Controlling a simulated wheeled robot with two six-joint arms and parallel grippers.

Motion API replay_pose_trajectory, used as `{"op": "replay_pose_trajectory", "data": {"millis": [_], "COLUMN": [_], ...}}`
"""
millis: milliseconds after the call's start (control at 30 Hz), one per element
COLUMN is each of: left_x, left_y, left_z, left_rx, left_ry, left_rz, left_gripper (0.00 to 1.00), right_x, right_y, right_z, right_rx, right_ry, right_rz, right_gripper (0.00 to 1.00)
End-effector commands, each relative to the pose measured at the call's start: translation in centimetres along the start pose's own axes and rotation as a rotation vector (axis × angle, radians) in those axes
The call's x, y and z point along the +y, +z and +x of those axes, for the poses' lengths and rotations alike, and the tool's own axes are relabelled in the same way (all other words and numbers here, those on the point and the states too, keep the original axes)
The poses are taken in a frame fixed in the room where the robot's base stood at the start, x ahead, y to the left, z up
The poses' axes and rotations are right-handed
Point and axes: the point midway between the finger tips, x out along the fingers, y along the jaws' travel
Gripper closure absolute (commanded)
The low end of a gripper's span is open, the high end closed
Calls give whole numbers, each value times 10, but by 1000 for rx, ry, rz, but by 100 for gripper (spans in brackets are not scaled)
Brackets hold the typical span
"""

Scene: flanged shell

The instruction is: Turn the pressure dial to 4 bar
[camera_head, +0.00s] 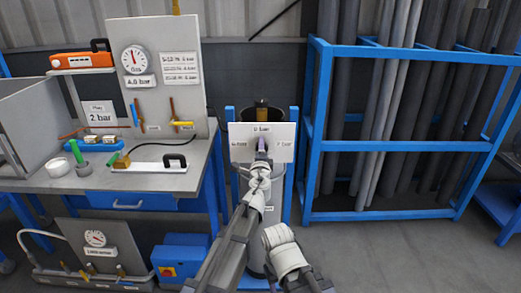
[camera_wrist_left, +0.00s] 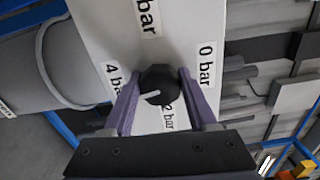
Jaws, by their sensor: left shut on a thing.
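My left gripper (camera_wrist_left: 160,98) is shut on the dial, a purple finger on each side. In the head view my left gripper (camera_head: 262,146) is at the panel (camera_head: 285,130) and hides the dial.
A workbench (camera_head: 140,180) with a gauge board (camera_head: 160,85) stands to the left. A blue rack (camera_head: 400,212) of long grey pipes stands to the right. A grey cylinder (camera_wrist_left: 65,65) is beside the panel in the wrist view. Floor at the lower right is clear.

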Motion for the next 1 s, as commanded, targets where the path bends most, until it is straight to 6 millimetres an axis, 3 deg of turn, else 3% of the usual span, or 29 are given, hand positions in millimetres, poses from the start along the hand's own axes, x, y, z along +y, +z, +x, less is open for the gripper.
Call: {"op": "replay_pose_trajectory", "data": {"millis": [333,933,967,1000], "left_x": [0,0,0,0], "left_y": [0,-1,-1,-1], "left_z": [-1,-1,-1,-1], "left_rx": [1,1,1,1], "left_ry": [0,0,0,0], "left_rz": [139,168,168,168], "left_gripper": [98,98,39,34], "right_x": [0,0,0,0], "right_y": [0,0,0,0], "right_z": [0,0,0,0], "right_rx": [0,0,0,0], "right_ry": [0,0,0,0], "right_rz": [0,0,0,0], "right_gripper": [50,50,50,50]}}
